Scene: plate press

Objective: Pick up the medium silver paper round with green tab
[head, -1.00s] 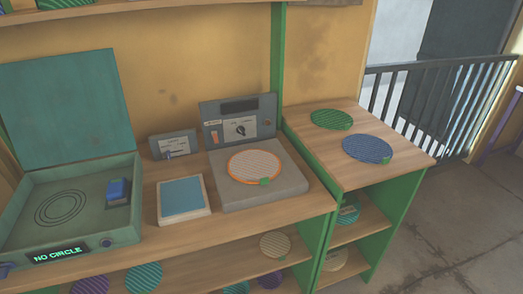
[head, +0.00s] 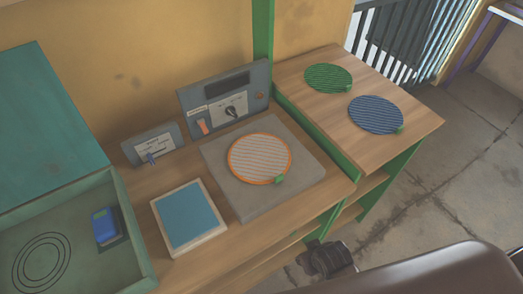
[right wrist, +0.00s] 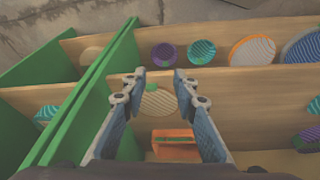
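A beige-silver striped round with a green tab (right wrist: 158,104) lies on a shelf in the right wrist view. My right gripper (right wrist: 158,78) is open, with one finger on each side of the round in the picture; I cannot tell how far off the round is. In the head view, a silver striped round with orange rim and green tab (head: 259,155) lies on the grey plate (head: 228,195). My right arm enters at the lower right there. My left gripper is not in view.
The shelf boards also hold a purple round (right wrist: 163,54), a teal round (right wrist: 201,50), an orange-rimmed round (right wrist: 252,50) and an orange box (right wrist: 174,144). Green upright panels (right wrist: 92,92) stand left of the gripper. Green (head: 328,78) and blue (head: 376,114) rounds lie on the side top.

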